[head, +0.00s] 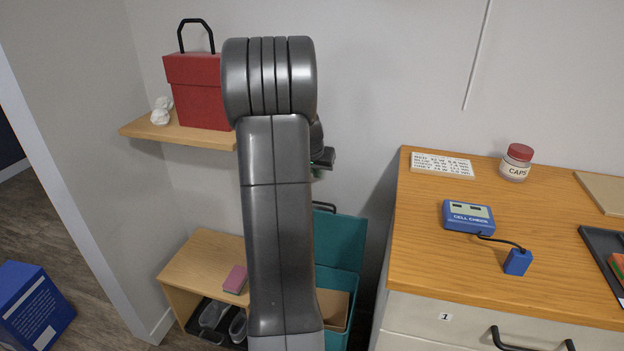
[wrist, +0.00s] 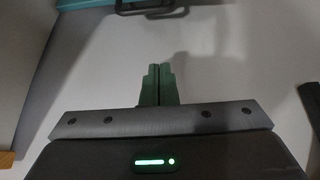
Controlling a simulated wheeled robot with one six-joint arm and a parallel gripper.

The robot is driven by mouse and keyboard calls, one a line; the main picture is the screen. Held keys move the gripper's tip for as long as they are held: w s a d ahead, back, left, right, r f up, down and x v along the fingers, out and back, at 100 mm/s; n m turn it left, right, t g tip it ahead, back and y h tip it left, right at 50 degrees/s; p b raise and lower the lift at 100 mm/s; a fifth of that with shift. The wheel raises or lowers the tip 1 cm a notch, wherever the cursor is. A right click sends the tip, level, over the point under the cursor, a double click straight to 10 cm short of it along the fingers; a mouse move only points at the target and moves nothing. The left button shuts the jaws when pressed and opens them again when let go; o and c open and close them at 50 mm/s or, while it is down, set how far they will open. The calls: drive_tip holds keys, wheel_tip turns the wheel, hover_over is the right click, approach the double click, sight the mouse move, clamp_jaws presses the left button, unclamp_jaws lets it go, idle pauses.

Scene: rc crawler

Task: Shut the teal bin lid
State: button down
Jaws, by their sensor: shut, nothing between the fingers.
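The teal bin (head: 353,296) stands on the floor between the low bench and the drawer cabinet, partly hidden behind my arm. Its teal lid (head: 342,240) is raised, standing up at the back near the wall, with a black handle (head: 325,207) at its top. In the wrist view, a strip of the teal lid (wrist: 85,4) and the black handle (wrist: 150,10) show at the top edge. My gripper (wrist: 158,70) is shut and empty, apart from the lid. In the head view my arm hides most of it, above the lid.
Brown cardboard (head: 332,308) shows inside the bin. A wooden cabinet top (head: 430,240) with a blue cell checker (head: 468,216) is to the right. A wall shelf (head: 185,132) holds a red box (head: 200,92). A low bench (head: 205,262) with shoes below stands left of the bin.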

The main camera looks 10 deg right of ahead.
drive_tip(key=b+x, duration=0.1)
drive_tip(key=x, duration=0.9)
drive_tip(key=shift+w+f+b, duration=0.1)
drive_tip(key=shift+f+b, duration=0.05)
drive_tip(key=shift+b, duration=0.15)
drive_tip(key=shift+s+a+f+b, duration=0.1)
drive_tip(key=shift+s+a+b, duration=0.2)
drive_tip(key=shift+s, duration=0.55)
drive_tip(key=shift+s+a+f+b, duration=0.1)
drive_tip(key=shift+s+a, duration=0.3)
drive_tip(key=shift+s, duration=0.45)
drive_tip(key=shift+b, duration=0.3)
